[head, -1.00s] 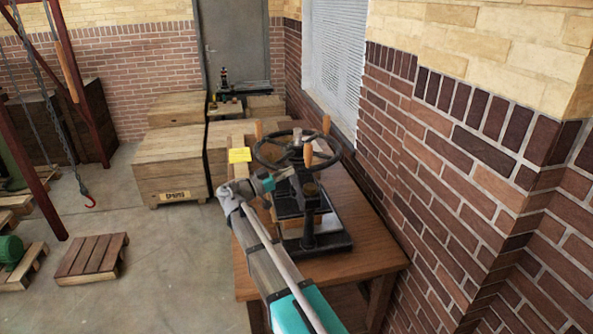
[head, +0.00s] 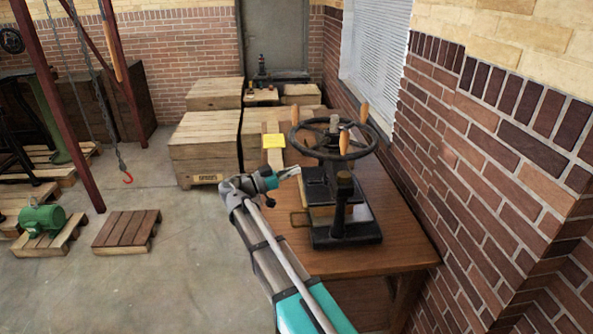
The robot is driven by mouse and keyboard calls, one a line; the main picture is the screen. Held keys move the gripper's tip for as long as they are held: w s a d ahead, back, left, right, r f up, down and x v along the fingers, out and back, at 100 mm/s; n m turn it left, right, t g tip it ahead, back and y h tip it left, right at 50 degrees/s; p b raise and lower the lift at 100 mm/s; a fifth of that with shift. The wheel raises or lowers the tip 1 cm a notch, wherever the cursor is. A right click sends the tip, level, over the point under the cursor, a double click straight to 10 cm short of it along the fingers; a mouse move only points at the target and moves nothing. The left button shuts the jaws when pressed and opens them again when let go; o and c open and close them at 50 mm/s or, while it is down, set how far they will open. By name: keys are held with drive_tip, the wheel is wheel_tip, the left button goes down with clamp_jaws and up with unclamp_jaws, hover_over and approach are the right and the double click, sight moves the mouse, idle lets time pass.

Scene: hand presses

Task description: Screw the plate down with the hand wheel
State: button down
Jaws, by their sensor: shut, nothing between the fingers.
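The hand press (head: 345,232) stands on the wooden table (head: 398,246) against the brick wall. Its black hand wheel (head: 371,146) is at the top, with wooden handles (head: 344,139) standing up from the rim. The dark plate (head: 314,195) sits between the press columns, above a pale block (head: 322,212). My gripper (head: 297,171) is shut and empty, to the left of the press and below the wheel rim. It looks apart from the wheel and handles. The press column hides part of the plate.
A yellow note (head: 273,141) stands behind my gripper. Wooden crates (head: 205,150) fill the space behind the table. A red hook on a chain (head: 127,178) hangs at left. Pallets (head: 126,230) and a green motor (head: 41,219) lie on the floor. The brick wall closes off the right side.

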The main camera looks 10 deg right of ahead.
drive_tip(key=s+d+f+n+g+y+p, duration=0.1)
drive_tip(key=s+d+f+n+g+y, duration=0.1)
drive_tip(key=s+d+f+n+y, duration=0.65)
drive_tip(key=s+d+f+n+g+y+p, duration=0.1)
drive_tip(key=s+d+f+n+g+y, duration=0.3)
drive_tip(key=s+f+y, duration=0.6)
drive_tip(key=w+d+r+n+t+y+p, duration=0.1)
drive_tip(key=w+d+r+n+p, duration=0.3)
drive_tip(key=r+p, duration=0.6)
drive_tip(key=w+d+r+n+t+y+p, duration=0.1)
drive_tip(key=w+d+r+n+y+p, duration=0.1)
drive_tip(key=w+d+r+n+p, duration=0.3)
drive_tip(key=w+d+r+n+t+y+p, duration=0.1)
drive_tip(key=w+d+r+n+p, duration=0.4)
drive_tip(key=w+r+p, duration=0.5)
wheel_tip(320, 180, up, 6)
drive_tip(key=n+y+p, duration=0.1)
drive_tip(key=p, duration=0.5)
drive_tip(key=shift+d+n+y, duration=0.15)
drive_tip(key=shift+n+y, duration=0.2)
drive_tip(key=shift+w, duration=0.1)
